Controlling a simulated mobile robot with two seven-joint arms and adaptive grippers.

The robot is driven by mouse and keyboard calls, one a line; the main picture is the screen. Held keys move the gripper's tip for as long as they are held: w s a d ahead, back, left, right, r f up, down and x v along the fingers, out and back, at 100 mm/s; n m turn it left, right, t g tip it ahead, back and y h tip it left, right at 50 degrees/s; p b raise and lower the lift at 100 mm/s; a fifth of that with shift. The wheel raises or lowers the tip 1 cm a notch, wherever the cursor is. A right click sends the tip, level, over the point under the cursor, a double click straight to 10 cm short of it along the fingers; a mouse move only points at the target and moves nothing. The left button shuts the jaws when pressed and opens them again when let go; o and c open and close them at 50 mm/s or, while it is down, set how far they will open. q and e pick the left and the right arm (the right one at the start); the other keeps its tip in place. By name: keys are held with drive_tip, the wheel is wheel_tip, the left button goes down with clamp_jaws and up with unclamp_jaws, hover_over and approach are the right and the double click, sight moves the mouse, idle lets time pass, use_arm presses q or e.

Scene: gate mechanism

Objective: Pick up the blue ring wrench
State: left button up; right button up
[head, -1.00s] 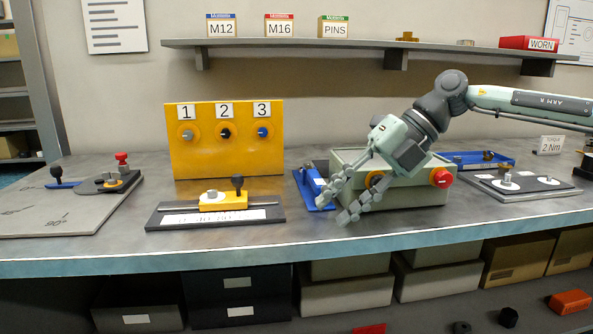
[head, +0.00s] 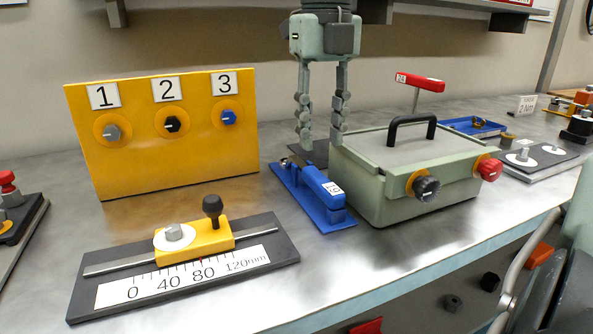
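A blue tool with a long handle and a white number label, which looks like the blue ring wrench (head: 323,189), lies on a blue base plate (head: 285,180) left of the green box. Its far end is partly hidden near my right gripper. I cannot tell whether the fingertips touch the tool. My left gripper is not in view.
The green box (head: 370,187) with black handle and knobs stands close on the right. A red T-handled tool (head: 420,82) rises behind it. A yellow numbered panel (head: 150,170) stands at left, with a scale slider plate (head: 280,252) in front. Bare table lies before the box.

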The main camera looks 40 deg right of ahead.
sight(321, 177)
drive_tip(key=f, duration=0.7)
drive_tip(key=shift+s+f, duration=0.25)
clamp_jaws()
